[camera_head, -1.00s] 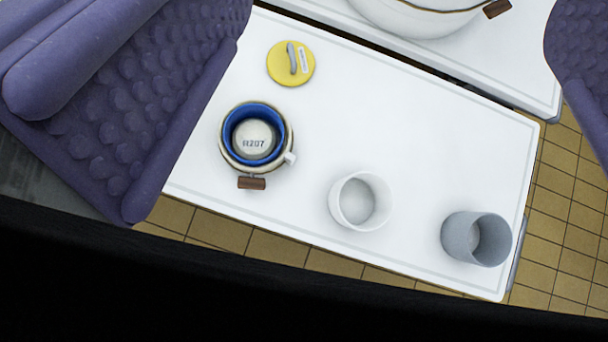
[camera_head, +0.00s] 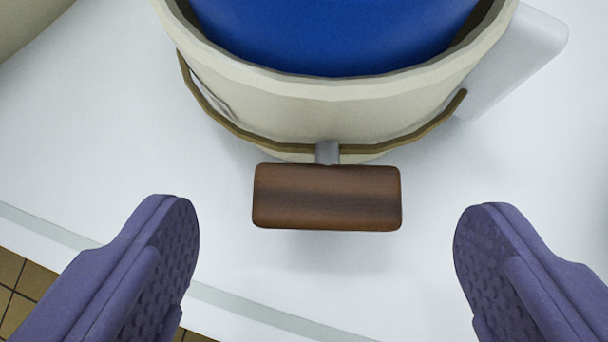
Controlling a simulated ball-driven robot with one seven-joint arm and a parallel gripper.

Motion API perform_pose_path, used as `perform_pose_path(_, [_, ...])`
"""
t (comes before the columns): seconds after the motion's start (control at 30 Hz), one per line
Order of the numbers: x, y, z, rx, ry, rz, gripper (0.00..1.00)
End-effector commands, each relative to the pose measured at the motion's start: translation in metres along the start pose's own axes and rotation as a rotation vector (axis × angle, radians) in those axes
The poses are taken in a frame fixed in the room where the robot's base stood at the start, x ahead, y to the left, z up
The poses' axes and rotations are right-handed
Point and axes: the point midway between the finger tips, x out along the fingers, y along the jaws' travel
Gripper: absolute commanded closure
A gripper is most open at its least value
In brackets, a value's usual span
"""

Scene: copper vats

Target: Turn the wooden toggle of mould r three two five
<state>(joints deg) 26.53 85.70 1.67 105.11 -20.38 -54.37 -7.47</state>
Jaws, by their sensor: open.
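A cream round mould (camera_head: 300,105) with a blue inside (camera_head: 335,35) fills the top of the view. Its wooden toggle (camera_head: 327,197), a dark brown block on a short grey stem, sticks out from its near side and lies level. A brown wire band curves around the mould's side. No number is visible on it now. My gripper (camera_head: 327,215) is open, with one purple ridged finger on each side of the toggle. There are clear gaps on both sides, and neither finger seems to touch it.
The mould stands on a white table top (camera_head: 90,150), whose near edge runs across the lower left. Tiled floor (camera_head: 20,290) shows beyond that edge. A white tab (camera_head: 520,55) juts out at the mould's right. Part of another cream round thing (camera_head: 25,25) is at the upper left.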

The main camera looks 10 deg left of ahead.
Motion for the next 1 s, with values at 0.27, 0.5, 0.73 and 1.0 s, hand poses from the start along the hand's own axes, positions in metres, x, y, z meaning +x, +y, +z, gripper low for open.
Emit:
perform_pose_path(0.27, [0.027,0.000,0.000,0.000,-0.001,0.001,0.13])
perform_pose_path(0.5, [0.026,0.000,-0.001,0.000,-0.001,0.001,0.17])
perform_pose_path(0.73, [0.026,0.000,-0.001,0.000,-0.001,0.001,0.69])
perform_pose_path(1.0, [0.027,0.002,0.000,0.019,0.000,-0.017,0.69])
